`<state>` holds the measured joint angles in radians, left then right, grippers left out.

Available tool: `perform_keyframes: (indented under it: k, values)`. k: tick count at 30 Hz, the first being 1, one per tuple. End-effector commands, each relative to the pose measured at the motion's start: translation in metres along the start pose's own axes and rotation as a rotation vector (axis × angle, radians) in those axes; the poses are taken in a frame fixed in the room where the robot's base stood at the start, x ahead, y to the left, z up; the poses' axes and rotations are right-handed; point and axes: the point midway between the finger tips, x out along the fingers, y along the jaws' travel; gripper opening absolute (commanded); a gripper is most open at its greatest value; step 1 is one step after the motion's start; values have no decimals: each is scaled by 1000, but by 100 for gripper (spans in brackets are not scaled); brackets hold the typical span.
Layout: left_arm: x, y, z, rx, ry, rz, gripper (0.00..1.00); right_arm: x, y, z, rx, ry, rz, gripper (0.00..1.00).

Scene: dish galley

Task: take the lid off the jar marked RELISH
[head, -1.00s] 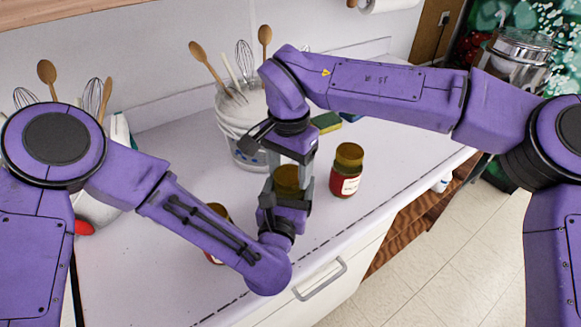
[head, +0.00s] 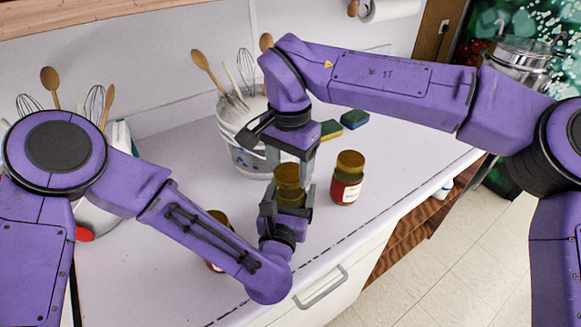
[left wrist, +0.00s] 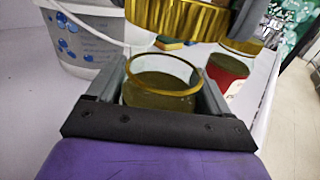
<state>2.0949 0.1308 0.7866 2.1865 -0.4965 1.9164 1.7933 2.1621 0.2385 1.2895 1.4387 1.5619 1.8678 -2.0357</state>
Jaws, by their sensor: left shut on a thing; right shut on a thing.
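My left gripper (head: 288,202) is shut around a glass jar (head: 291,197) with olive-green contents. The left wrist view shows this jar (left wrist: 160,97) upright between the fingers, its mouth open. My right gripper (head: 290,168) points down from above and is shut on a gold lid (head: 288,175). In the left wrist view the lid (left wrist: 185,18) hangs above the open rim, clear of it. The held jar's label is hidden, so I cannot read its marking.
A gold-lidded jar with a red and white label (head: 346,190) stands just right; its writing is unreadable. Another jar (head: 217,217) is partly behind my left arm. A utensil bucket (head: 245,158) and sponges (head: 354,119) stand behind. The counter's front edge is close.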

Motion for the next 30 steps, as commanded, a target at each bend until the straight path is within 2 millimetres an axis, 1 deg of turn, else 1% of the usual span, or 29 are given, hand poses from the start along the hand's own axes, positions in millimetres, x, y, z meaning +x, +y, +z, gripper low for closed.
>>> perform_keyframes:
  k: [1,6,12,13,14,15,20,23,26,29,30]
  values:
    - [-2,1,-7,6,15,0,0,-6,-1,0,0,3,-3,29]
    - [-2,1,-7,6,15,0,0,-31,0,0,1,3,-3,29]
    - [-2,1,-7,5,15,0,0,-34,0,0,-1,0,-1,29]
    - [-2,1,-7,5,15,0,87,-34,0,0,-1,0,-1,29]
    - [-2,1,-6,5,14,0,96,-34,0,0,-1,0,-1,29]
    - [-2,1,-6,5,13,0,100,-34,0,0,-1,0,-1,29]
    - [-1,0,-3,3,7,0,100,-34,0,0,-1,0,-1,29]
    - [-5,0,-4,2,5,-1,100,-32,0,0,-1,0,-1,29]
    - [-19,0,-5,1,4,-2,100,-25,0,0,0,0,-1,29]
    - [-45,-1,-7,2,6,-5,100,-14,0,0,-1,0,-1,29]
    - [-56,0,-8,3,6,-4,100,-10,0,0,-1,0,-1,29]
